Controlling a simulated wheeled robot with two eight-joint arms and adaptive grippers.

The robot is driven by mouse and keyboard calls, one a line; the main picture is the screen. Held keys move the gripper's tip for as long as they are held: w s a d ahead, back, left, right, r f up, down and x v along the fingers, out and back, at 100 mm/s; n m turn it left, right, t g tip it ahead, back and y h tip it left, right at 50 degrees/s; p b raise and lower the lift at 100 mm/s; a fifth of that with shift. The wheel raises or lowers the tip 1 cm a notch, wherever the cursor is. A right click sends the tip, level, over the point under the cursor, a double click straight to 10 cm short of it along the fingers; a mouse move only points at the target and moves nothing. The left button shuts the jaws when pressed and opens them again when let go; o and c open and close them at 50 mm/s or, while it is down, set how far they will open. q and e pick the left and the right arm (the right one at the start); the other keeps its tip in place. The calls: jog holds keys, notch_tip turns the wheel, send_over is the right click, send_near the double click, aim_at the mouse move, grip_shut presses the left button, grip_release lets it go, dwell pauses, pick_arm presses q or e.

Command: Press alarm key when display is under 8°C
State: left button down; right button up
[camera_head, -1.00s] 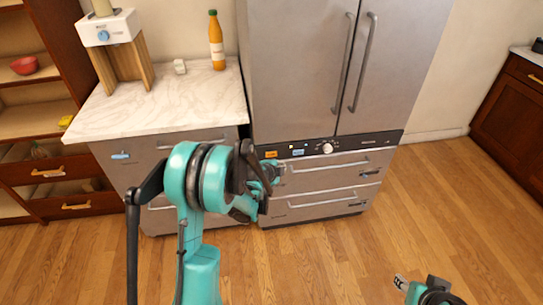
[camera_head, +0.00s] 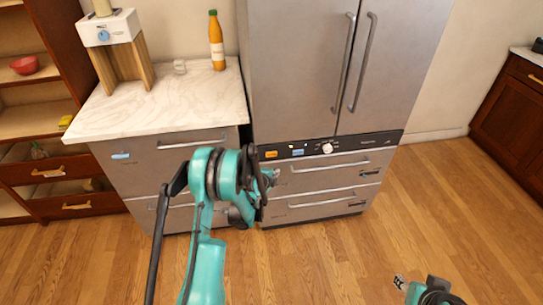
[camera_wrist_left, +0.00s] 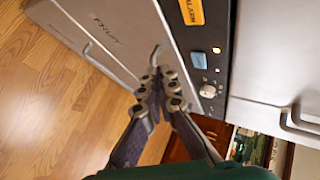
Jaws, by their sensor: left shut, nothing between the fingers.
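The fridge's dark control panel (camera_head: 345,145) carries an orange rectangle (camera_head: 271,154), a blue square (camera_head: 298,152) and a pale round knob (camera_head: 327,147). In the left wrist view, the orange rectangle (camera_wrist_left: 191,11) has dark lettering too small to read surely. The blue square (camera_wrist_left: 199,61) and knob (camera_wrist_left: 208,89) lie below it, with a small lit lamp (camera_wrist_left: 216,50) beside the square. No temperature reading is legible. My left gripper (camera_head: 270,178) is in front of the drawers below the panel's left end; its fingertips (camera_wrist_left: 160,76) are together and empty, apart from the blue square. My right gripper (camera_head: 400,283) is small at bottom right.
Drawer handles (camera_head: 322,167) stick out below the panel. A marble-topped counter (camera_head: 160,105) stands left of the fridge, with an orange bottle (camera_head: 216,42) and a white dispenser (camera_head: 108,28). The wooden floor (camera_head: 440,210) at right is open.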

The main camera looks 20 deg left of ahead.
aim_at(274, 157)
pick_arm(q)
jog(key=shift+w+a, duration=0.75)
jog(key=shift+w, duration=0.35)
jog(key=shift+w+a, duration=0.7)
jog(key=shift+w, duration=0.35)
jog(key=shift+w+a, duration=0.75)
jog(key=shift+w, duration=0.35)
jog(key=shift+w+a, duration=0.2)
jog(key=shift+w, duration=0.15)
jog(key=shift+w+a, duration=0.25)
jog(key=shift+w, duration=0.05)
jog(key=shift+s+d, duration=0.1)
jog(key=shift+s, duration=0.05)
jog(key=shift+s+d, duration=0.35)
jog(key=shift+s, duration=0.15)
jog(key=s+d, duration=0.2)
jog(key=s, duration=0.2)
jog(key=shift+s+d, duration=0.1)
jog(key=shift+d, duration=0.3)
